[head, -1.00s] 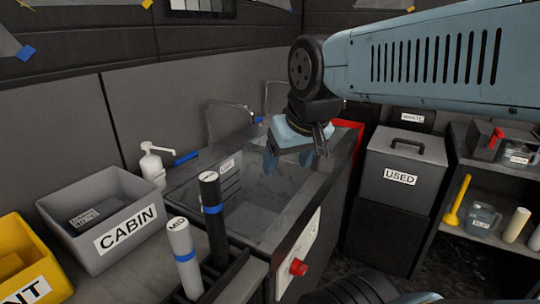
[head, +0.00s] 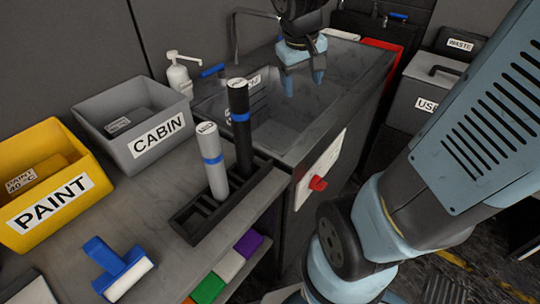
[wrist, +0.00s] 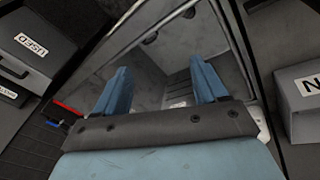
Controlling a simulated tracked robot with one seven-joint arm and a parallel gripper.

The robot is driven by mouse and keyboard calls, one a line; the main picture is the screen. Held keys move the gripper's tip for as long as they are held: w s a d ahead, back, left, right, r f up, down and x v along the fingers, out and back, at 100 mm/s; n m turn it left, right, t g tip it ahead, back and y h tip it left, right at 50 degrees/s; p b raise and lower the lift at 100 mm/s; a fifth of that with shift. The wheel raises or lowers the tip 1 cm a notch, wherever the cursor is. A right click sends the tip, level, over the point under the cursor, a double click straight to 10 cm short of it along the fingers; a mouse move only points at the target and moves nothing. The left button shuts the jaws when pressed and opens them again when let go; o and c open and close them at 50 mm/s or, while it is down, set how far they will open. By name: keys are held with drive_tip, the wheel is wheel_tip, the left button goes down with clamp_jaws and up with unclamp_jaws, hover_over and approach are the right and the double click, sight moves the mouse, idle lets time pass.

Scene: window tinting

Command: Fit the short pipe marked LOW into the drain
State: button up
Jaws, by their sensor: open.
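My gripper (head: 303,82) is open and empty over the sink (head: 290,130), its fingers pointing down. I cannot tell whether either is the drain. A black pipe (head: 242,140) with a blue band stands upright in the dark rack (head: 187,236); its top label is too small to read. Beside it stands a light grey pipe (head: 216,178) with a blue band, apparently marked MID. I cannot make out a pipe marked LOW.
The grey CABIN bin (head: 108,148) and yellow PAINT bin (head: 20,222) stand left of the rack. A soap bottle (head: 178,78) and a tap (head: 234,35) are behind the sink. The USED bin (head: 420,85) stands right.

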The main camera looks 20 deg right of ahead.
drive_tip(key=w+a+f+n+g+h, duration=0.1)
drive_tip(key=w+f+n+g, duration=0.1)
drive_tip(key=w+f, duration=0.5)
drive_tip(key=w+f+n+g+h, duration=0.1)
drive_tip(key=w+f, duration=0.2)
drive_tip(key=f, duration=0.7)
drive_tip(key=a+f+n, duration=0.1)
drive_tip(key=f, duration=0.5)
drive_tip(key=f+n+g, duration=0.1)
drive_tip(key=f, duration=0.5)
drive_tip(key=a+f+n, duration=0.1)
drive_tip(key=f, duration=0.5)
drive_tip(key=shift+w+a+f+n+g, duration=0.25)
drive_tip(key=shift+a+f+n+g, duration=0.05)
drive_tip(key=shift+a+f+g, duration=0.1)
drive_tip(key=x, duration=0.6)
drive_tip(key=shift+d+f, duration=0.25)
drive_tip(key=shift+f, duration=0.05)
drive_tip(key=shift+f, duration=0.25)
